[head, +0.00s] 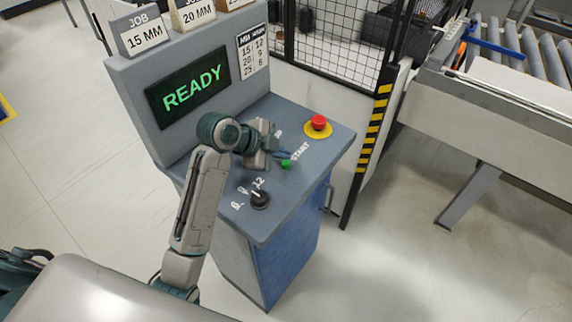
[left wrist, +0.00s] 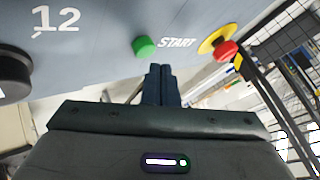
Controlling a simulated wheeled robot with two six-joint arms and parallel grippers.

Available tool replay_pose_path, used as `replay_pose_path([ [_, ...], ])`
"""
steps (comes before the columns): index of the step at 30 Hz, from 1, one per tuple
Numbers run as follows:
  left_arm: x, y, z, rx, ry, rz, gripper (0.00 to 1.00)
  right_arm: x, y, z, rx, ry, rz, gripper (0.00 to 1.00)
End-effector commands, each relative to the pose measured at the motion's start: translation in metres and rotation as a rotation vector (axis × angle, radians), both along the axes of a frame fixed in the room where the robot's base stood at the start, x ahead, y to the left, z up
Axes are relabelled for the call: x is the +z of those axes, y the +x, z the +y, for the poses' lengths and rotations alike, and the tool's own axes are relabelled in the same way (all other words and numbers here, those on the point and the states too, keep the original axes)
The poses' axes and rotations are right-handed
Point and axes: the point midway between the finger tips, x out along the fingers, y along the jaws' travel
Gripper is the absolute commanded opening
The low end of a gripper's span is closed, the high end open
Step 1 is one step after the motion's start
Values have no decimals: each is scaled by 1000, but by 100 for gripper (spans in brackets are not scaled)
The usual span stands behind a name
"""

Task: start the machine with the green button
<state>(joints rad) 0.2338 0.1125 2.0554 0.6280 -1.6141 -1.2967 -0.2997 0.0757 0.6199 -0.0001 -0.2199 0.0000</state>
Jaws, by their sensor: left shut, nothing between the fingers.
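The green button (head: 286,163) sits on the sloped top of the grey console (head: 315,165), beside the word START. It also shows in the left wrist view (left wrist: 144,47), just beyond and a little left of the fingertips. My left gripper (head: 280,154) is over the console top, close to the green button. Its two fingers (left wrist: 160,72) are shut together with nothing between them. The console screen (head: 187,87) reads READY in green. My right gripper is not in view.
A red emergency button (head: 319,122) on a yellow base stands behind the green one. A black rotary knob (head: 260,198) is nearer the front. A mesh fence (head: 335,40) with a striped post (head: 373,130) and a roller conveyor (head: 500,60) stand right. Floor in front is clear.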

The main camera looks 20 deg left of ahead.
Motion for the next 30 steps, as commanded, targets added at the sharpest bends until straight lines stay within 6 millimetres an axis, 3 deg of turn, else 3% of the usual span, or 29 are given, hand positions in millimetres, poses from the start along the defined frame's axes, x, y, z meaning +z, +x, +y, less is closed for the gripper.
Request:
replay_pose_path([
  [30,1,0,0,0,0,0,0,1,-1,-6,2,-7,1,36],
])
